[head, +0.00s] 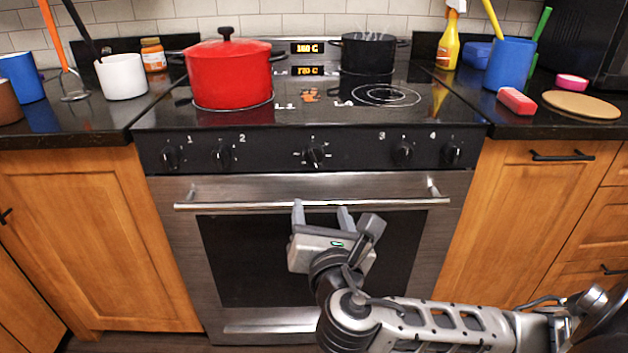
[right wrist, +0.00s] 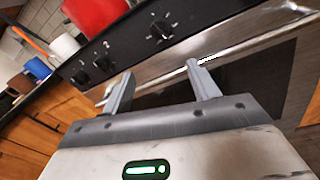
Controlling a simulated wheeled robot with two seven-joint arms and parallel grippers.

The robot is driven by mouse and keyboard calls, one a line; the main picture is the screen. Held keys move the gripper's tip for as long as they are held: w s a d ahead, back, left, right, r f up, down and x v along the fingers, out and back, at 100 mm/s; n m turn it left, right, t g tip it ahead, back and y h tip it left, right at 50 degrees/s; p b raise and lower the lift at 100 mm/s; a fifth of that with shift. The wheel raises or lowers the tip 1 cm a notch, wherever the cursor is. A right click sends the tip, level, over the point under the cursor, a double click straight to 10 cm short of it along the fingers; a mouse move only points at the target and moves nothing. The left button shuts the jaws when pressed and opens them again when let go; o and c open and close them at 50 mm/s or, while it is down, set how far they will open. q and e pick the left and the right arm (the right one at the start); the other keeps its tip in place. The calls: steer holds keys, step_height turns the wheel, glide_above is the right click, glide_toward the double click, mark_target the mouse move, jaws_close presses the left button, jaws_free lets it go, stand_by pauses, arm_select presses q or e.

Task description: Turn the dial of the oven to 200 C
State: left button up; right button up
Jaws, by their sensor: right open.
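The oven dial (head: 314,155) is the black middle knob on the stove's front panel, with marks around it. It also shows at the top of the right wrist view (right wrist: 160,29). The oven display (head: 307,48) glows orange at the back of the stove; it seems to read 160 C or 180 C. My right gripper (head: 322,208) is open and empty, its fingers pointing up toward the panel. It appears below the dial, over the oven door handle (head: 250,206) in the head view. I cannot tell whether it touches the handle. My left gripper is not in view.
Burner knobs (head: 221,156) flank the dial on both sides. A red pot (head: 230,75) and a black steaming pot (head: 368,55) stand on the cooktop. Cups and utensils stand on the side counters. The panel front around the dial is clear.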

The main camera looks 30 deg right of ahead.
mark_target(314, 161)
steer(key=shift+h, duration=0.3)
steer(key=x, duration=0.4)
steer(key=b+x, duration=0.1)
steer(key=x, duration=0.9)
steer(key=shift+w+d+r, duration=0.1)
steer(key=shift+d+r, duration=0.2)
steer(key=shift+r, duration=0.1)
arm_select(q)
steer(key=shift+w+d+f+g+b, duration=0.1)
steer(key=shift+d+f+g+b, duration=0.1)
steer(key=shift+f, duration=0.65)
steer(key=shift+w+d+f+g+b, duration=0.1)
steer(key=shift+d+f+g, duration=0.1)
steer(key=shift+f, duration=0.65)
arm_select(e)
steer(key=shift+w+d, duration=0.3)
steer(key=shift+w, duration=0.35)
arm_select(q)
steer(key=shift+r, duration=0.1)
arm_select(e)
steer(key=c, duration=1)
